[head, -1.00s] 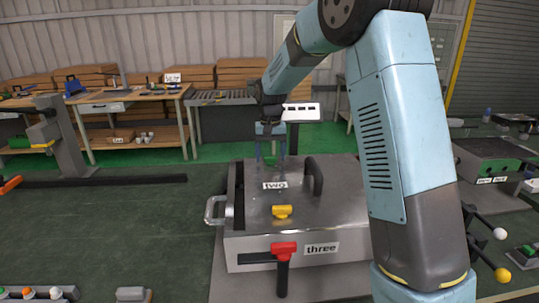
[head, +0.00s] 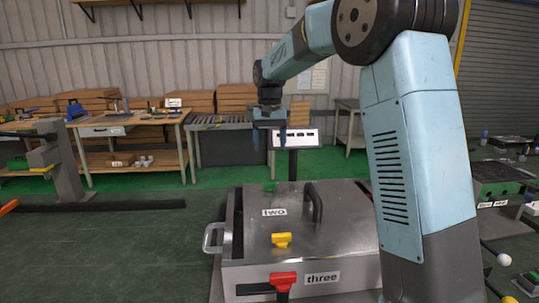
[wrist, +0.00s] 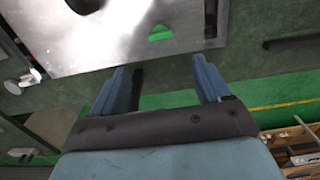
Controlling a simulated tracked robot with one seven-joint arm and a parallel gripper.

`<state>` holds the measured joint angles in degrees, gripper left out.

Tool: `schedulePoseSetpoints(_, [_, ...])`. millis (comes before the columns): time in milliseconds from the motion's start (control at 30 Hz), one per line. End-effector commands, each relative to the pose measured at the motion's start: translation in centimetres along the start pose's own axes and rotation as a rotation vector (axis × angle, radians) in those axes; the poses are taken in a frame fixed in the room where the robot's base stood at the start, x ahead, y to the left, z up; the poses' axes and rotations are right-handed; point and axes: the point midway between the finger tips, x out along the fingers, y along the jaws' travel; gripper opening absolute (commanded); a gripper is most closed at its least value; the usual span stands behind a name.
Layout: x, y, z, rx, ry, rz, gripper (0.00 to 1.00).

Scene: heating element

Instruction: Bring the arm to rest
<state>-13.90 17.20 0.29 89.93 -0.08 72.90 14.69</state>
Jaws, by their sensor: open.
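My gripper (head: 270,140) hangs from the bent arm in the head view, fingers pointing down, above the far side of a metal box (head: 335,240). It is open and empty, with clear space between it and the box top. In the wrist view the two blue fingers (wrist: 161,75) stand apart with nothing between them. The box also shows at the top of the wrist view (wrist: 100,40). My upper arm fills the right of the head view and hides part of the box's right side.
The box has a side handle (head: 214,238), a dark top handle (head: 315,203), a yellow knob (head: 281,240), a red handle (head: 283,281) and a small green piece (head: 270,187). A white panel on a post (head: 297,138) stands behind. A workbench (head: 130,121) is at the back left.

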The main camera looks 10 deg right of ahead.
Motion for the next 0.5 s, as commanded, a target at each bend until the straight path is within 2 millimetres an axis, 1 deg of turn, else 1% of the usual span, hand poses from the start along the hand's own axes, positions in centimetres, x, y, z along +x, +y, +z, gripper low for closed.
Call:
schedulePoseSetpoints(100, [-0.46,0.00,0.00,0.000,0.000,0.000,0.77])
schedulePoseSetpoints(500, [-0.78,0.22,0.29,0.000,0.004,-0.001,0.77])
